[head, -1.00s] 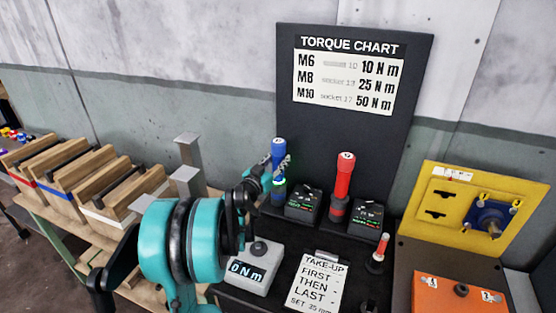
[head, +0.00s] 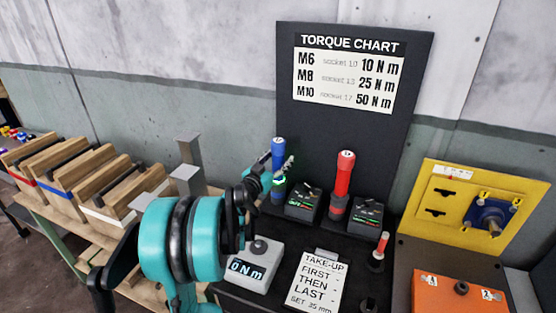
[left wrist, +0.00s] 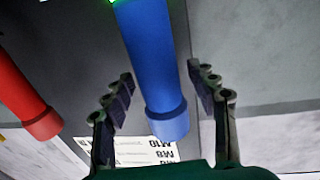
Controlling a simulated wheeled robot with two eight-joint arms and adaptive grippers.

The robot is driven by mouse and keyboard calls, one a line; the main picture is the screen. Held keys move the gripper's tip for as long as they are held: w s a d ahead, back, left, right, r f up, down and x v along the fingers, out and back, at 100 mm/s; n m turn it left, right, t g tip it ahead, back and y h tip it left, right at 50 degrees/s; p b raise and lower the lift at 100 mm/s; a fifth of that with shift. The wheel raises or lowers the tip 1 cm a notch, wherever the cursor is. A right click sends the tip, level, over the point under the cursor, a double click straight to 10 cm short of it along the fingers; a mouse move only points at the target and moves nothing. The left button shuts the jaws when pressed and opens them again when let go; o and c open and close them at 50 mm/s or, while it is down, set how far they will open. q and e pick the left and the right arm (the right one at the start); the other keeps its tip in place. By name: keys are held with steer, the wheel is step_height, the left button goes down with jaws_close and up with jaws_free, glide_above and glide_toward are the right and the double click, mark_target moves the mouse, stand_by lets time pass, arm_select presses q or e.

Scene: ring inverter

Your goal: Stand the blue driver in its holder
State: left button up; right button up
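The blue driver (head: 278,150) stands upright at the back of the black bench, beside a small display box (head: 303,204). Green light glows low on it. Its foot and holder are partly hidden behind my left arm, so I cannot tell how it sits. My left gripper (head: 281,172) is at the driver. In the left wrist view the blue driver (left wrist: 155,65) lies between the fingers (left wrist: 162,98), with a visible gap on each side. The gripper is open and holds nothing. My right gripper is not in view.
A red driver (head: 343,178) stands close to the right, beside another display box (head: 367,215). A grey box reading 0 Nm (head: 252,268) and a take-up card (head: 318,285) lie in front. The torque chart board (head: 350,130) rises behind.

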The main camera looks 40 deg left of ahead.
arm_select(q)
steer(key=s+d, duration=0.2)
steer(key=s, duration=1)
steer(key=d+r+n+g+y, duration=0.1)
steer(key=d+r+n+y, duration=0.2)
steer(key=d+r+y, duration=0.3)
steer(key=s+d+f+m+g+h, duration=0.1)
steer(key=s+d+f+g+h, duration=0.2)
steer(key=d, duration=0.5)
steer(key=s+d+f+m+g+h, duration=0.2)
steer(key=s+d+f+g+h, duration=0.1)
steer(key=s+d+f, duration=0.3)
steer(key=s+d+f+m+g+h, duration=0.2)
steer(key=d+f, duration=0.5)
steer(key=d, duration=0.4)
steer(key=shift+s+d+f+g+h, duration=0.25)
steer(key=shift+s+g, duration=0.2)
steer(key=shift+s, duration=0.25)
steer(key=shift+s+d+f+g+h, duration=0.15)
steer(key=shift+s+g+h, duration=0.25)
steer(key=shift+s, duration=0.3)
steer(key=shift+r, duration=0.1)
steer(key=shift+a, duration=0.15)
